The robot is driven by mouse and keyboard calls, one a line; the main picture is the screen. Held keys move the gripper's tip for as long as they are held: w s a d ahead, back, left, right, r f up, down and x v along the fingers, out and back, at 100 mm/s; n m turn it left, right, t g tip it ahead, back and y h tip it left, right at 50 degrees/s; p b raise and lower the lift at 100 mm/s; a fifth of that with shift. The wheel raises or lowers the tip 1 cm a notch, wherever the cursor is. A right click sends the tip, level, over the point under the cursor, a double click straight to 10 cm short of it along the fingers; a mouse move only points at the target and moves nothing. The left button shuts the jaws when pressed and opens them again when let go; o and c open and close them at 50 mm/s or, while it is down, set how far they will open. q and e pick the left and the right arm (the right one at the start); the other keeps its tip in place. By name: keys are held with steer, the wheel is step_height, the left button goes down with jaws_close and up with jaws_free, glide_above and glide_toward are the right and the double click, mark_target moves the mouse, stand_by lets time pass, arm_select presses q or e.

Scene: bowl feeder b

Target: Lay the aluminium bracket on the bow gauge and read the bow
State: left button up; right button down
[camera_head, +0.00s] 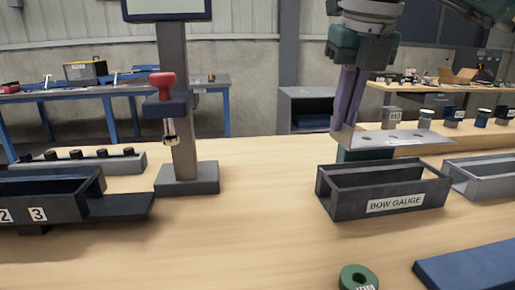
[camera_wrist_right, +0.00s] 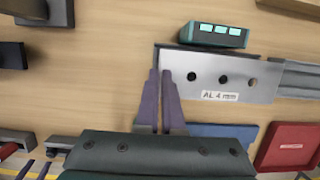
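The aluminium bracket (camera_head: 400,138) is a flat silver plate with holes; in the right wrist view its label reads AL 4 mm (camera_wrist_right: 220,96). My right gripper (camera_head: 345,128) is shut on the bracket's left end; its purple fingers also show in the right wrist view (camera_wrist_right: 160,75). The bow gauge (camera_head: 393,203) is a dark open-topped box with its name on the front. The bracket hangs level above it, with a visible gap in the head view. A teal unit with lit displays (camera_wrist_right: 213,35) lies beside the bracket in the wrist view. My left gripper is out of view.
A grey tray (camera_head: 485,187) stands right of the gauge. A green ring (camera_head: 357,278) and a blue pad (camera_head: 470,270) lie in front. A column stand with a red knob (camera_head: 161,80) and a dark numbered bin (camera_head: 65,208) are left. The table between stand and gauge is clear.

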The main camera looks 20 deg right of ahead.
mark_target(342, 142)
step_height(342, 142, down, 6)
steer(key=shift+r, duration=0.1)
steer(key=shift+w, duration=0.1)
steer(key=shift+f+b, duration=0.55)
steer(key=shift+f, duration=0.1)
steer(key=c, duration=1.1)
jaws_free()
steer(key=shift+o, duration=0.2)
steer(key=shift+r, duration=0.1)
